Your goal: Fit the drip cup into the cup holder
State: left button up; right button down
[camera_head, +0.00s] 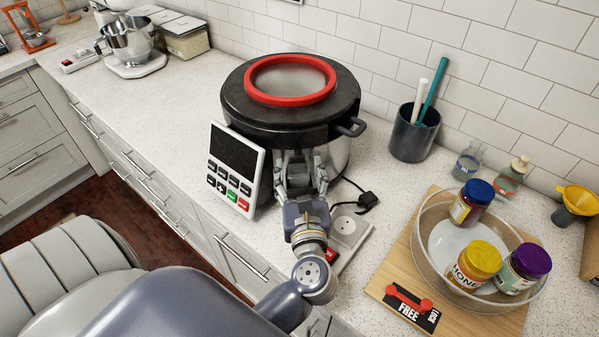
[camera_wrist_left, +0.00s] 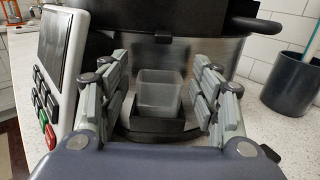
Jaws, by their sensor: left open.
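My left gripper (camera_head: 302,170) is low at the front of the black-lidded cooker (camera_head: 290,115). In the left wrist view my left gripper (camera_wrist_left: 160,90) is open, with its fingers on both sides of the drip cup, apart from it. The drip cup (camera_wrist_left: 160,90) is a small translucent, square cup. It stands about upright in the black cup holder (camera_wrist_left: 157,136) at the cooker's base, and the holder's front wall hides its lower part. I cannot tell whether it is fully seated. The head view does not show the cup clearly. My right gripper is out of view.
A control panel (camera_head: 236,165) stands close left of the gripper. A power socket block (camera_head: 348,232) and a plug (camera_head: 367,200) lie to the right. Farther right are a dark utensil cup (camera_head: 414,135) and a wooden board (camera_head: 455,305) with a bowl of jars.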

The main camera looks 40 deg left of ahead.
pick_arm(q)
jog(key=shift+r, duration=0.15)
jog(key=shift+s+d, duration=0.15)
jog(key=shift+d, duration=0.05)
jog(key=b+v, duration=0.4)
jog(key=v, duration=0.7)
jog(key=shift+s, duration=0.25)
jog(key=shift+d, duration=0.1)
